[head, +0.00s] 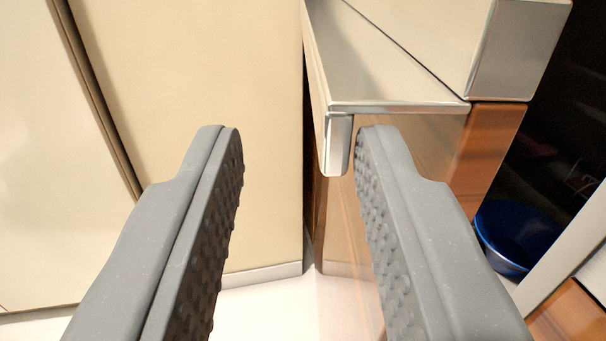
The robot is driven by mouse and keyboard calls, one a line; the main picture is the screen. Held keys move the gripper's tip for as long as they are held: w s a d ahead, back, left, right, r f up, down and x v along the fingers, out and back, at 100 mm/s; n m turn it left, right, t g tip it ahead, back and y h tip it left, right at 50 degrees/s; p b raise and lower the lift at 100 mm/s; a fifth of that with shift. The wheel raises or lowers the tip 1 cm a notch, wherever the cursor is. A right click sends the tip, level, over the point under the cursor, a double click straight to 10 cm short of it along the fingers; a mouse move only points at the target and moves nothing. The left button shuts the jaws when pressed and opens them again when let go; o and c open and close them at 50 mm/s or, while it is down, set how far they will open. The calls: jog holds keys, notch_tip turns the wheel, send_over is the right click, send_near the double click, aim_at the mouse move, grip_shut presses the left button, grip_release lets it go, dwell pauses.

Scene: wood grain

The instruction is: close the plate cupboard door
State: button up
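My gripper (299,140) is open, with two grey, studded fingers wide apart and nothing held between them. A dark, open cupboard space (550,140) shows at the right, with a blue bowl (515,232) inside. A wood-grain panel (490,150) under a metal-topped block borders this space. A pale edge strip (565,250) crosses the lower right corner. I cannot tell for sure which of these panels is the plate cupboard door. The right finger hides part of the glossy wood face behind it.
A metal-topped unit (400,70) with a downturned front lip (338,145) stands just beyond the right fingertip. Tall cream panels (190,90) fill the left, with a narrow dark gap beside the unit. Pale floor (270,310) shows between the fingers.

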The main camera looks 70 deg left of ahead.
jog(key=v, duration=1)
jog(key=shift+p, duration=0.35)
jog(key=shift+w, duration=0.1)
